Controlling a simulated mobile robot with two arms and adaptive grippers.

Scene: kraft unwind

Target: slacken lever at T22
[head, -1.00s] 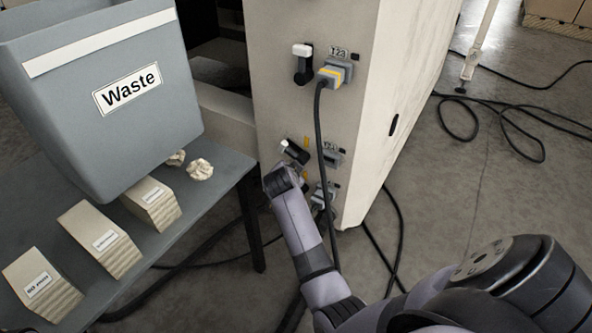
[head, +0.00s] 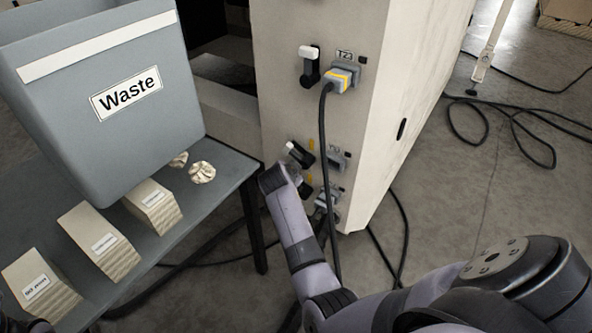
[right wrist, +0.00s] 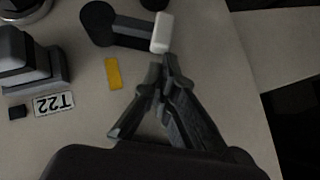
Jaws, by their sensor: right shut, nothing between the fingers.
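The T22 lever (head: 303,156) is on the pale machine panel, black with a white tip, pointing up and left in the head view. In the right wrist view the lever (right wrist: 133,28) is at the top, its white tip at the right end. The T22 label (right wrist: 54,103) appears upside down there, beside a yellow mark (right wrist: 113,74). My right gripper (right wrist: 163,68) is shut and empty, its fingertips close to the white tip in the picture; contact cannot be told. In the head view its fingers are hidden behind my wrist. My left gripper is out of view.
The T23 lever (head: 309,66) and a plugged connector (head: 341,79) with a hanging black cable (head: 325,150) are above. Another lever (head: 304,188) is below, partly covered by my arm. A table (head: 226,172) with a Waste bin (head: 110,110) stands left. Cables lie on the floor.

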